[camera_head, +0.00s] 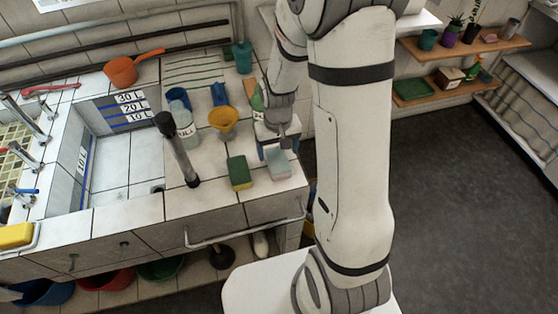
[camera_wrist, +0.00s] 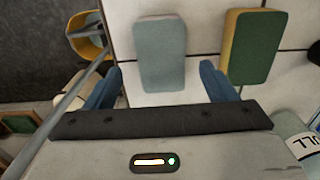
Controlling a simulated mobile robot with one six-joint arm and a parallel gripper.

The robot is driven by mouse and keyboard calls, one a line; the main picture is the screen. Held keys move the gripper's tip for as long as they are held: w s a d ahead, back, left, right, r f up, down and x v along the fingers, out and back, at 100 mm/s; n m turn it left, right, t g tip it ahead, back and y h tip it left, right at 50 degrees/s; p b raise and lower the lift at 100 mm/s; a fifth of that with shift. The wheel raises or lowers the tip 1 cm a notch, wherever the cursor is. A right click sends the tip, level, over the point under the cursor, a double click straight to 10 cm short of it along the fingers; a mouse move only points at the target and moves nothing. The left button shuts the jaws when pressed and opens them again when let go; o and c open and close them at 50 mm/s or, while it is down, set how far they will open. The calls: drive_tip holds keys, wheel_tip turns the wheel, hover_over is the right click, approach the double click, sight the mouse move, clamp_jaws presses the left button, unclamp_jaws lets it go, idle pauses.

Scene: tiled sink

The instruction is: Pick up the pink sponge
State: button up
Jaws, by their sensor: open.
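The pink sponge (camera_head: 278,164) lies flat on the tiled counter near its right front corner. Its upper face looks pale grey-green, and a thin pinkish edge shows in the wrist view (camera_wrist: 160,55). My gripper (camera_head: 278,150) is just behind the sponge in the head view. In the wrist view its two blue fingers (camera_wrist: 162,68) are spread apart and empty. The sponge appears ahead of and between the fingertips, with a gap on each side. I cannot tell the height of the fingertips above the counter.
A green-and-yellow sponge (camera_head: 240,172) lies just left of the pink sponge. A yellow funnel (camera_head: 223,120), a clear bottle (camera_head: 186,135) and a dark upright tap (camera_head: 177,148) stand farther left. The sink (camera_head: 120,185) is beyond them. A metal rail (camera_head: 240,233) runs along the counter front.

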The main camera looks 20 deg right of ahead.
sight(278, 159)
drive_tip(key=shift+s+f+p, duration=0.1)
drive_tip(key=shift+f+p, duration=0.3)
drive_tip(key=shift+f, duration=2.1)
drive_tip(key=shift+c, duration=0.4)
drive_tip(key=c, duration=1)
drive_tip(key=shift+r+b, duration=0.35)
drive_tip(key=shift+r, duration=4.65)
drive_tip(key=shift+c, duration=0.2)
